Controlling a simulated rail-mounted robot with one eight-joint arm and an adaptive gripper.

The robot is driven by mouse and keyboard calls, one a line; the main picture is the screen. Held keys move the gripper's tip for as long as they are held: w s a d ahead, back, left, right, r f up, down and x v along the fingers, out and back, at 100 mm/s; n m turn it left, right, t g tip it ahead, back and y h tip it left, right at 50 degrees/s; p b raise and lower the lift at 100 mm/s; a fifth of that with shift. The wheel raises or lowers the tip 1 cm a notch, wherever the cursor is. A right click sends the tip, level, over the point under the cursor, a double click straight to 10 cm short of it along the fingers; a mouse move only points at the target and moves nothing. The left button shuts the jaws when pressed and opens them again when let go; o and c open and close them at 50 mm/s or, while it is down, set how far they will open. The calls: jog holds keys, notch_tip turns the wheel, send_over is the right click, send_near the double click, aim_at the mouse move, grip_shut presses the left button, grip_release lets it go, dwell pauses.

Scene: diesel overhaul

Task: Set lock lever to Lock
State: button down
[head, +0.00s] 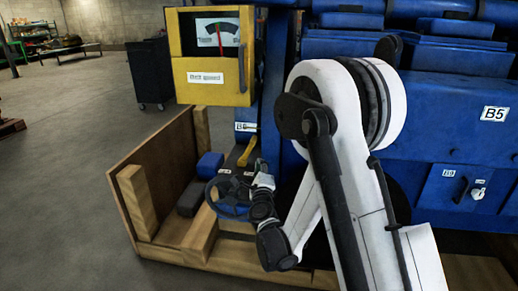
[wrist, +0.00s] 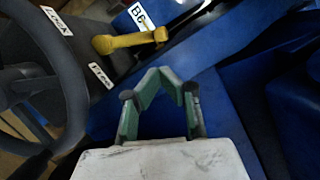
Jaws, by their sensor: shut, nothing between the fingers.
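The yellow lock lever (wrist: 128,41) shows in the wrist view, on a dark panel beside the handwheel. In the head view the lever (head: 247,151) stands above and left of my wrist. My gripper (wrist: 170,75) has green fingers with tips together and nothing between them. It is apart from the lever, below and right of it in the wrist view.
A dark handwheel (wrist: 72,85) lies close on the left; it also shows in the head view (head: 226,198). Blue engine panels (head: 440,130) stand on the right. A yellow gauge box (head: 211,57) hangs above. A wooden frame (head: 150,185) encloses the lower left.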

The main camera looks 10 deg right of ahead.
aim_at(248, 151)
jog(key=shift+w, duration=0.1)
dwell(0.3)
jog(key=w, duration=0.3)
jog(key=w+b, duration=0.1)
jog(key=w, duration=0.2)
jog(key=w+d+r+b, duration=0.1)
jog(key=w, duration=0.2)
jog(key=shift+w, duration=0.35)
jog(key=shift+a, duration=0.1)
